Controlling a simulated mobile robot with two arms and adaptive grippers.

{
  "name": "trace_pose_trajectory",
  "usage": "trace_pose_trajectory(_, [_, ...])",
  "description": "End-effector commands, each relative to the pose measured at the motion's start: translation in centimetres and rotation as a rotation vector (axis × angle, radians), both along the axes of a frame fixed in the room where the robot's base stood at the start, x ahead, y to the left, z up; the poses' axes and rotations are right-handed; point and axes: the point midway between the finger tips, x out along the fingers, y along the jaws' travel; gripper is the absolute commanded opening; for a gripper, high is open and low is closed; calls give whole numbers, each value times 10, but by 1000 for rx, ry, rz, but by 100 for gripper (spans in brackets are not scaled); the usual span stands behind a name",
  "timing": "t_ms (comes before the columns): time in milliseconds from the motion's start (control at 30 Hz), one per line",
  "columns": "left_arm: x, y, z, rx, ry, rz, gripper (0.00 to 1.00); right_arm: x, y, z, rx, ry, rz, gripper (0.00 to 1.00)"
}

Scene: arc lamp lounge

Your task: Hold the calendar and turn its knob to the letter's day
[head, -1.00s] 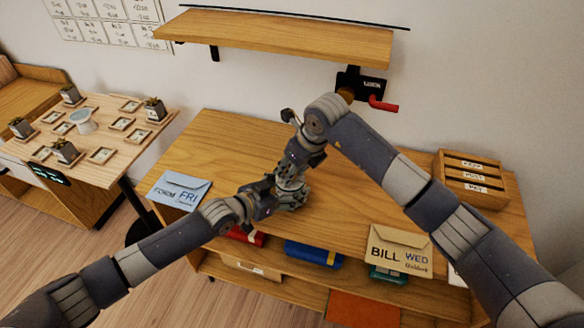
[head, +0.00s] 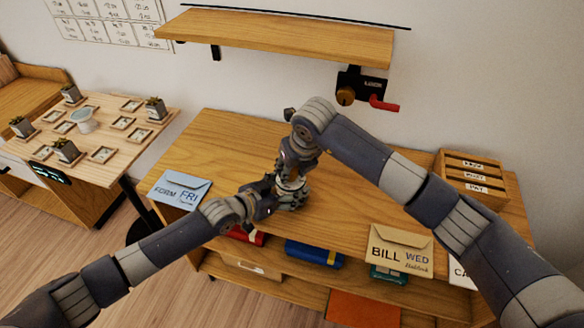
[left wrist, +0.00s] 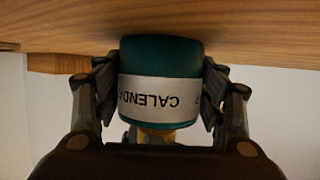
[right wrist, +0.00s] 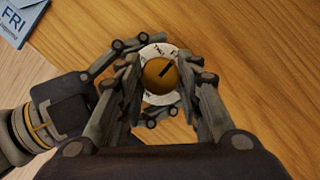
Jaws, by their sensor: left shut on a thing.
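The calendar (left wrist: 160,60) is a teal cylinder with a white band reading CALENDAR. My left gripper (head: 287,199) is shut around its sides at the desk. From above, in the right wrist view, its white dial (right wrist: 151,52) surrounds an orange-brown knob (right wrist: 158,76) with a black pointer toward the upper right. Most of the dial's lettering is hidden or too small. My right gripper (right wrist: 160,80) points down over it, fingers open on both sides of the knob; contact is unclear. A blue FORM FRI envelope (head: 180,188) and a tan BILL WED envelope (head: 400,249) lie on the desk.
A slotted wooden rack (head: 473,178) with labels stands at the desk's right. A wall shelf (head: 280,36) and a black LOCK unit with a red handle (head: 384,103) are above. A small table (head: 122,172) with plants is at the left. The desk's back left is clear.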

Motion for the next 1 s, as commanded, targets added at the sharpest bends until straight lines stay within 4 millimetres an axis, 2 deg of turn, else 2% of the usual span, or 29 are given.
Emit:
trace_pose_trajectory(33, [0, 0, -1, 1, 2, 0, 28, 0, -1, 0, 0, 0, -1, 46])
trace_pose_trajectory(67, [0, 0, -1, 1, 2, 0, 28, 0, -1, 0, -1, 0, 0, 52])
trace_pose_trajectory(467, [0, 0, -1, 1, 2, 0, 28, -1, -1, 4, 0, -1, 1, 52])
trace_pose_trajectory(567, [0, 0, -1, 1, 2, 0, 28, -4, -2, 14, 1, -3, 2, 52])
trace_pose_trajectory(1000, [0, 0, -1, 1, 2, 0, 28, -34, -17, 94, 0, -3, 1, 52])
